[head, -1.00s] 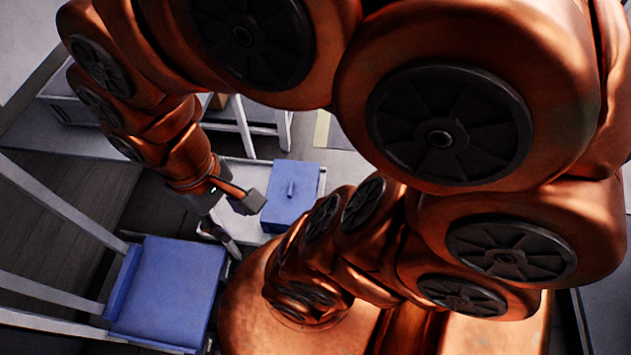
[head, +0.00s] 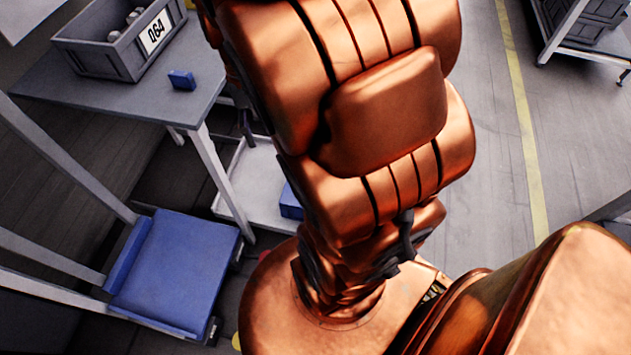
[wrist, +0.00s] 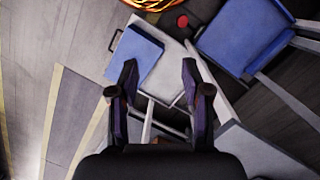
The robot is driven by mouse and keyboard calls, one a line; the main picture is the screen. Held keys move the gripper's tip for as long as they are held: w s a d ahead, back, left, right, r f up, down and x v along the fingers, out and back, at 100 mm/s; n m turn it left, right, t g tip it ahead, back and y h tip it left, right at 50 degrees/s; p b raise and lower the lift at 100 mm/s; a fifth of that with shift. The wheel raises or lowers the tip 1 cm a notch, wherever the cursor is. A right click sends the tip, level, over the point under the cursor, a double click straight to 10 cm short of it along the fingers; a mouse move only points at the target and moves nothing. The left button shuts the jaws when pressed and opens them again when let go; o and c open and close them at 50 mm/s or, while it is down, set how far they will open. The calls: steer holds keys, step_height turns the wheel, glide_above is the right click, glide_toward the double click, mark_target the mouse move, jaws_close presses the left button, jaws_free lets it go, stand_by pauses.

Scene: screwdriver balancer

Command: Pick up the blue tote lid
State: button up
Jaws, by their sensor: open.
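The blue tote lid (wrist: 135,57) shows in the wrist view as a flat blue square at upper left, on a pale cart top (wrist: 172,72). In the head view only a small blue corner of it (head: 290,203) shows beside my arm, which hides the rest. My gripper (wrist: 160,78) is open and empty in the wrist view, its two dark fingers wide apart. The left fingertip overlaps the lid's lower edge in the picture; the height between them is hard to tell.
A blue-seated chair (head: 170,268) stands left of the cart (head: 250,178). Behind is a grey table (head: 120,108) with a grey bin (head: 120,40) marked 064 and a small blue block (head: 181,80). Open floor with a yellow line (head: 522,120) lies at right.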

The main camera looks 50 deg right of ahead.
steer(key=w+d+f+m+b, duration=0.2)
steer(key=d+f+b, duration=0.5)
steer(key=f, duration=0.7)
steer(key=w+d+f+m+y+b, duration=0.1)
steer(key=w+d+f+b, duration=0.3)
steer(key=d+f, duration=0.6)
steer(key=w+d+f+m+y+b, duration=0.1)
steer(key=w+d+f+m+b, duration=0.2)
steer(key=d+f+b, duration=0.5)
steer(key=shift+d+f+m+t+b, duration=0.15)
steer(key=shift+f+b, duration=0.3)
steer(key=shift+f, duration=2.15)
steer(key=shift+d+f+m+t+b, duration=0.15)
steer(key=shift+f+m+b, duration=0.2)
steer(key=shift+f, duration=2.85)
steer(key=shift+d+b+x, duration=0.15)
steer(key=shift+b+x, duration=0.65)
steer(key=shift+x, duration=1)
steer(key=shift+d+b+x, duration=0.15)
steer(key=shift+b+x, duration=0.6)
steer(key=shift+x, duration=1.05)
steer(key=shift+c, duration=0.3)
jaws_close()
